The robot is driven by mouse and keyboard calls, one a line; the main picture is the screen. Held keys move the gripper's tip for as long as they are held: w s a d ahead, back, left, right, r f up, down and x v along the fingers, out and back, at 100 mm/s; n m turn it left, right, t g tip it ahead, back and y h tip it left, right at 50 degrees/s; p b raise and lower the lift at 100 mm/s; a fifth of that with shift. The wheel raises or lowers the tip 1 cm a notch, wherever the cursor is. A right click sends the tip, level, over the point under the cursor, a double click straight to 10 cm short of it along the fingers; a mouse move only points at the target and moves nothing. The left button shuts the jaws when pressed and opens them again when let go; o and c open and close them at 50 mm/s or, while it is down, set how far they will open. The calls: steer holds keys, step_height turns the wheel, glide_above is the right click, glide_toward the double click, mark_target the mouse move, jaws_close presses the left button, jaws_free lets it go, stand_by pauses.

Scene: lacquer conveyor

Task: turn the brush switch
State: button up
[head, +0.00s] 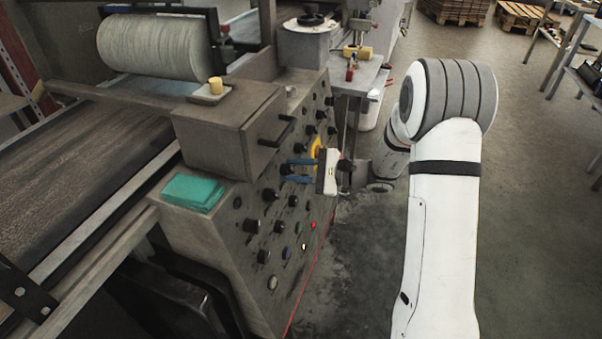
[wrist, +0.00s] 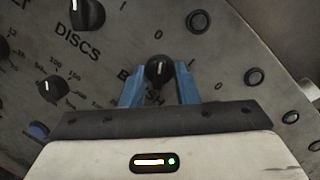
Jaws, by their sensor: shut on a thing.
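The brush switch (wrist: 159,70) is a round black knob with a white pointer line, and the label beside it is partly hidden by my fingers. In the wrist view its pointer runs nearly straight up and down. My gripper (wrist: 159,88) has one blue finger on each side of the knob and is shut on it. In the head view my gripper (head: 286,170) reaches from the right to the side panel of the machine. There its fingers largely hide the brush switch.
The discs switch (wrist: 87,14) is up and left of the brush switch. Other knobs (wrist: 53,88) and round buttons (wrist: 198,21) surround it. In the head view a drawer-like box with a handle (head: 278,131) juts out above the panel. Floor is open at right.

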steer(key=shift+s+a+f, duration=0.2)
steer(key=shift+s, duration=0.05)
steer(key=o, duration=1)
steer(key=shift+r, duration=0.1)
steer(key=shift+c, duration=0.2)
steer(key=shift+w, duration=0.1)
steer(key=shift+d, duration=0.25)
steer(key=v, duration=0.7)
steer(key=shift+d+p, duration=0.2)
steer(key=shift+p, duration=0.15)
